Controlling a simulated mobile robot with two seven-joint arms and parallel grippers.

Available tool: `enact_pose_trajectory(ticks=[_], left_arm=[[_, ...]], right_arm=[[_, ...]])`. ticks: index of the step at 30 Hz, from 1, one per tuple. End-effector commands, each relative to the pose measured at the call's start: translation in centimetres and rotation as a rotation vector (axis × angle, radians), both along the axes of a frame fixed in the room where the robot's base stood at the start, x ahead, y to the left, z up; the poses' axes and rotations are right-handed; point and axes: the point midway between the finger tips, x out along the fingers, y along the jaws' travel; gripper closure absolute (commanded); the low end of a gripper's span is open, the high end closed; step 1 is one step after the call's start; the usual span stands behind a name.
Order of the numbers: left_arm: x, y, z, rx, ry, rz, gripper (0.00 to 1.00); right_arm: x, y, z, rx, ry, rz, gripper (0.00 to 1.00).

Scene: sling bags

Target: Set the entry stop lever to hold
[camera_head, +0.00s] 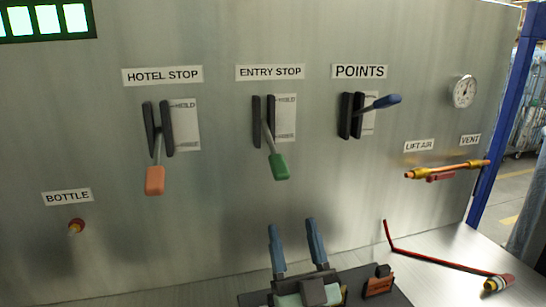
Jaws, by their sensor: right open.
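The entry stop lever (277,165) has a green grip and hangs downward from its black slotted bracket, under the "ENTRY STOP" label (269,72). A plate (285,116) beside the bracket reads "HOLD" at its top; its lower word is too small to read surely. The lever's grip points to the lower end. My right gripper (296,243) is at the bottom centre, below the green grip and apart from it. Its two blue-grey fingers point up and are spread, with nothing between them. My left gripper is not in view.
The hotel stop lever (155,180), orange, hangs down at the left. The points lever (386,102), blue, sticks out at the right.

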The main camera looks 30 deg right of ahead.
Motion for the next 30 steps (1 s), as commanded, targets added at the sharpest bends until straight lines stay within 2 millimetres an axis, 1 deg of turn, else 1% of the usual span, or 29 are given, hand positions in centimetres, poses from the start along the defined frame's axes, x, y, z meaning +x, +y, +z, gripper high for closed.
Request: enact_pose_trajectory(ticks=[5, 12, 18, 24, 30], left_arm=[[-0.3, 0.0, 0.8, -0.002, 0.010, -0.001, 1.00], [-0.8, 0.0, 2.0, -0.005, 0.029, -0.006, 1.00], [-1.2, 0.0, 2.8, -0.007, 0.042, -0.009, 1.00], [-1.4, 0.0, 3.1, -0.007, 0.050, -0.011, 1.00], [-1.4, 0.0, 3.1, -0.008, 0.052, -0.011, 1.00]], right_arm=[[1.7, -0.4, 1.9, 0.000, -0.001, 0.000, 0.43], [5.3, -1.3, 5.6, 0.000, -0.001, -0.001, 0.43], [7.7, -1.9, 8.0, 0.001, 0.000, 0.000, 0.43], [8.8, -2.1, 9.1, 0.000, 0.001, 0.001, 0.43], [9.0, -2.2, 9.2, 0.000, 0.001, 0.001, 0.43]])
